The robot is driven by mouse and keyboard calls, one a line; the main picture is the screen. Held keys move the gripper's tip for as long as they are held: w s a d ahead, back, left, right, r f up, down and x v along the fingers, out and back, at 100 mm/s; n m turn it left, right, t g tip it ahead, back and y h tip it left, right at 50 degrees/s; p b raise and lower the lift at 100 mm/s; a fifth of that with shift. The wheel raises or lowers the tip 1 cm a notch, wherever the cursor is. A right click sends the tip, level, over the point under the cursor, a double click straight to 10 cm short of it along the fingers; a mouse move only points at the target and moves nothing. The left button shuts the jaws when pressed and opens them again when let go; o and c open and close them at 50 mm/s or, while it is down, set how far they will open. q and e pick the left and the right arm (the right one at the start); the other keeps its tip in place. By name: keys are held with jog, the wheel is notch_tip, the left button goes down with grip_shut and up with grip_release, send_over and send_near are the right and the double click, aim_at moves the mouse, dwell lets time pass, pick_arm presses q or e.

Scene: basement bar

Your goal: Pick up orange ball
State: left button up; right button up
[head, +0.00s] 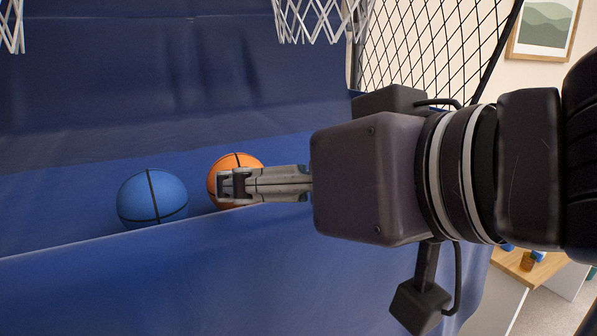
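An orange ball (233,162) with black seams rests on the blue fabric ramp, just behind its front lip. My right gripper (232,186) comes in from the right, with its fingertips in front of the ball in the picture. The fingers hide the ball's middle and lower right part. I see the fingers edge-on, so their opening and any contact with the ball cannot be told. My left gripper is not in view.
A blue ball (153,198) with black seams lies just left of the orange ball. A blue fabric ramp (60,205) slopes behind them. White hoop nets (318,18) hang above, and black side netting (430,45) stands behind my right arm. A wooden table (530,268) with small objects is at lower right.

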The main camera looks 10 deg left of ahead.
aim_at(234, 160)
jog(key=shift+p+x, duration=0.35)
jog(key=shift+x, duration=0.85)
jog(key=shift+w+a+f, duration=0.1)
jog(key=shift+w+a, duration=0.15)
jog(key=shift+a, duration=0.05)
jog(key=p+x, duration=0.2)
jog(key=x, duration=0.3)
jog(key=shift+w+a, duration=0.15)
jog(key=shift+a, duration=0.05)
jog(key=shift+w+a+f, duration=0.25)
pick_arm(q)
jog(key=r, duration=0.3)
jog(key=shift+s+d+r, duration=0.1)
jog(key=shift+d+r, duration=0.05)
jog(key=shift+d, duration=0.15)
pick_arm(e)
jog(key=shift+d, duration=0.1)
jog(key=shift+c, duration=0.4)
jog(key=shift+s, duration=0.1)
jog(key=shift+c, duration=1.2)
jog(key=c, duration=0.6)
